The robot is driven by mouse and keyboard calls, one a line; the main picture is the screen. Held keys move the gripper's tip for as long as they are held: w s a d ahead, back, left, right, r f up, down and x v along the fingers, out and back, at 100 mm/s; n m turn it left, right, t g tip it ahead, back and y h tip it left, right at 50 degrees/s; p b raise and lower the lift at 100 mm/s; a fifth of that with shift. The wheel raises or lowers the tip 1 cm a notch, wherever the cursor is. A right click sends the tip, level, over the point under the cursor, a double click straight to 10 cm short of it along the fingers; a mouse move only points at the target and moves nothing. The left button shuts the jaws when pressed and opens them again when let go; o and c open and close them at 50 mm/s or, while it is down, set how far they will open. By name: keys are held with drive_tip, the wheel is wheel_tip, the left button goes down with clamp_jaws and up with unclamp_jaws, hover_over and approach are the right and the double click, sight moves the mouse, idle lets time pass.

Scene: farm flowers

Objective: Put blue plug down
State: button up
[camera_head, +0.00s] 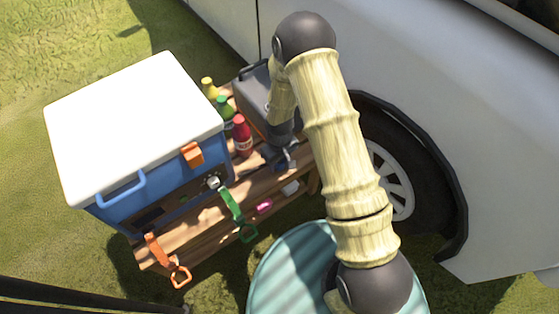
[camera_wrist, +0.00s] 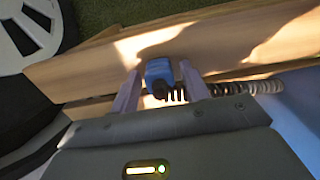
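A dark coiled cord (camera_wrist: 250,88) shows to the right of the plug, partly behind the finger. In the head view my gripper (camera_head: 284,158) is over the right part of the wooden table (camera_head: 262,187), beside the red bottle; the plug is too small there to make out clearly. I cannot tell whether the plug touches the wood.
A blue cooler with a white lid (camera_head: 135,115) fills the table's left. Red (camera_head: 242,136), green (camera_head: 224,107) and yellow (camera_head: 208,88) bottles stand beside it. A grey box (camera_head: 256,98) is behind my gripper. Green (camera_head: 232,207) and orange (camera_head: 158,250) straps hang in front. A white vehicle (camera_head: 440,110) stands right.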

drive_tip(key=shift+o, duration=0.2)
drive_tip(key=shift+r, duration=0.1)
wheel_tip(320, 180, up, 13)
drive_tip(key=p, duration=0.4)
idle(0.6)
drive_tip(key=s+d+r+m+t, duration=0.1)
drive_tip(key=s+d+r+m, duration=0.2)
drive_tip(key=s+d+r, duration=0.3)
drive_tip(key=s+d+r+m+t, duration=0.1)
drive_tip(key=s+d+r+m, duration=0.2)
drive_tip(key=r, duration=0.9)
drive_tip(key=s+d, duration=0.3)
drive_tip(key=d, duration=0.1)
drive_tip(key=shift+s+d+r+m+t, duration=0.2)
drive_tip(key=shift+d+r+m+t, duration=0.1)
drive_tip(key=shift+m, duration=0.1)
drive_tip(key=shift+p, duration=0.3)
